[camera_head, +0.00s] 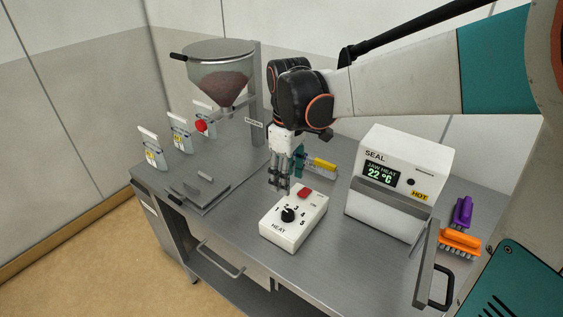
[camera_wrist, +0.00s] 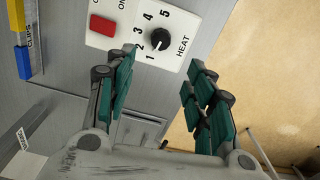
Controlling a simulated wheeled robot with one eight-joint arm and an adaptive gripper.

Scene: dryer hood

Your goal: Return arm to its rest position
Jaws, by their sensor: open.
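My gripper (camera_head: 281,187) hangs from my arm above the steel bench, just behind and left of the white heat control box (camera_head: 290,228). In the wrist view my gripper (camera_wrist: 160,90) is open, with teal finger pads apart and nothing between them. The heat box (camera_wrist: 190,18) has a black knob (camera_wrist: 159,39) with numbers 1 to 5 and a red switch (camera_wrist: 103,25). In the head view the knob (camera_head: 288,215) and red switch (camera_head: 305,192) also show. My arm stretches in from the upper right.
A white sealer (camera_head: 395,190) reading 22 °C with a HOT label stands to the right. A hopper (camera_head: 222,78) with brown contents and several pouches (camera_head: 178,130) are at the left. Purple (camera_head: 462,212) and orange (camera_head: 459,243) brushes lie at the right. A yellow-blue clip bar (camera_head: 318,164) lies behind the heat box.

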